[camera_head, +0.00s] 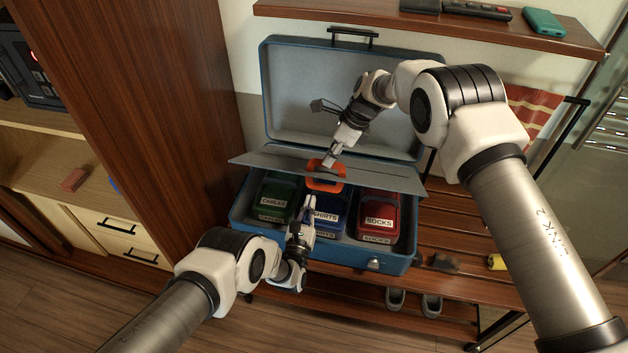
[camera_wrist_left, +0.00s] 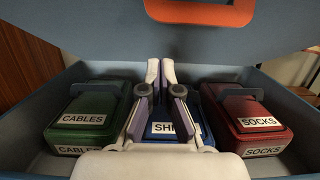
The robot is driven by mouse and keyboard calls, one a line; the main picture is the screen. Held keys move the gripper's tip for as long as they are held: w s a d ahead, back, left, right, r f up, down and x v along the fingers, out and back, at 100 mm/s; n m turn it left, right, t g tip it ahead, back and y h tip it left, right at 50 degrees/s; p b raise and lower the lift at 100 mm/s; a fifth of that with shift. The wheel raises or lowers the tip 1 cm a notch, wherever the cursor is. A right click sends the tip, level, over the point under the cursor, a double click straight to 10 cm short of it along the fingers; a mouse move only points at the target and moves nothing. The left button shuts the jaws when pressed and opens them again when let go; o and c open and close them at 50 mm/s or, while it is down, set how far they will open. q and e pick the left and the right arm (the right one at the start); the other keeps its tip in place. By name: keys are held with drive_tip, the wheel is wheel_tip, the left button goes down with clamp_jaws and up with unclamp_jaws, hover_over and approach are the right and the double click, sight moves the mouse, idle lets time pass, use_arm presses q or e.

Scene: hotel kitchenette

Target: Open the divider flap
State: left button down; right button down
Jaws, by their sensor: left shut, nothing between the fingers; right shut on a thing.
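The grey divider flap (camera_head: 388,178) lies tilted across the open blue suitcase (camera_head: 243,208), with its near edge raised above the boxes. Its orange handle (camera_head: 325,186) is at the middle of that edge; it also shows at the top of the left wrist view (camera_wrist_left: 205,14). My right gripper (camera_head: 329,160) is shut on the orange handle. My left gripper (camera_head: 309,205) is shut and empty below the flap, over the blue SHIRTS box (camera_head: 326,216). In the left wrist view its fingers (camera_wrist_left: 160,75) partly hide that box (camera_wrist_left: 190,111).
The green CABLES box (camera_head: 275,188) and red SOCKS box (camera_head: 380,204) flank the blue box inside the suitcase. The suitcase lid (camera_head: 300,90) stands open behind. A wall shelf (camera_head: 450,22) hangs above, and a wooden panel (camera_head: 150,90) stands at left.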

sight(314, 184)
use_arm(q)
drive_tip(key=w+r, duration=0.1)
drive_tip(key=w+d+r, duration=0.1)
drive_tip(key=w, duration=0.1)
drive_tip(key=w+r, duration=0.1)
drive_tip(key=shift+w+d+r, duration=0.15)
drive_tip(key=shift+w+d, duration=0.15)
drive_tip(key=shift+w, duration=0.1)
drive_tip(key=shift+w+r, duration=0.2)
drive_tip(key=shift+r, duration=0.2)
